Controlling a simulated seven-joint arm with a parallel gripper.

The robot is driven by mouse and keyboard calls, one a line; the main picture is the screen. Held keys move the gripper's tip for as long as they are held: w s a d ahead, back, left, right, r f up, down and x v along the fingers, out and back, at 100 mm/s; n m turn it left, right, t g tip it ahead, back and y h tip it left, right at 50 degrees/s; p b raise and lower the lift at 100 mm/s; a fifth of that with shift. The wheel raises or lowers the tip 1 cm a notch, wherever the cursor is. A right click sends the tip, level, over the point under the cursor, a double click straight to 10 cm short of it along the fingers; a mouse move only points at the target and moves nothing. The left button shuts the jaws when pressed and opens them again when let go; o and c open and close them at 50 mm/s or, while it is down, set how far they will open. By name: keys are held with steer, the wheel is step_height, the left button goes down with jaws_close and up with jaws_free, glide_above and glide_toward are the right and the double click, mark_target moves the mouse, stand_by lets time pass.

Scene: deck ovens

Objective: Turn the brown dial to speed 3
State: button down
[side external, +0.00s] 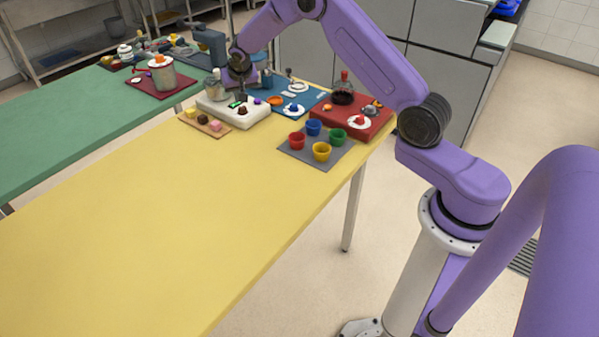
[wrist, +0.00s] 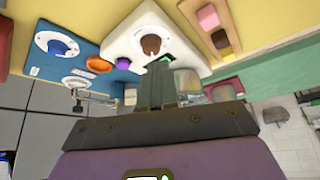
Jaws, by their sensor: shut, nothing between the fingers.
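The brown dial (side external: 242,110) sits on the top of a white unit (side external: 222,114) on the yellow table. In the wrist view the brown dial (wrist: 151,44) stands on a pale round plate, just beyond my fingertips. My gripper (side external: 239,93) is above the back part of the white unit, close to the small green display (side external: 236,104). In the wrist view my gripper (wrist: 157,70) has its fingers together with nothing between them, and they partly cover the green display. I see no contact with the dial. The dial's scale marks are too small to read.
A purple knob (side external: 257,100) is beside the dial. A tray with coloured blocks (side external: 204,121) lies left. Coloured cups (side external: 321,151) are nearer. The front table is clear.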

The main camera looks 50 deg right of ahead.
steer(key=shift+s+d+f, duration=0.1)
steer(key=shift+d+f, duration=0.25)
steer(key=shift+f, duration=0.65)
steer(key=shift+s+d+f, duration=0.1)
steer(key=shift+d+f, duration=0.2)
steer(key=shift+f, duration=0.7)
steer(key=shift+s+d+f, duration=0.1)
steer(key=shift+d+f, duration=0.25)
steer(key=shift+f, duration=0.65)
steer(key=shift+w+a, duration=0.35)
steer(key=shift+a, duration=0.1)
steer(key=shift+s, duration=0.1)
steer(key=shift+s+a, duration=0.2)
steer(key=shift+a, duration=0.05)
steer(key=shift+r, duration=3)
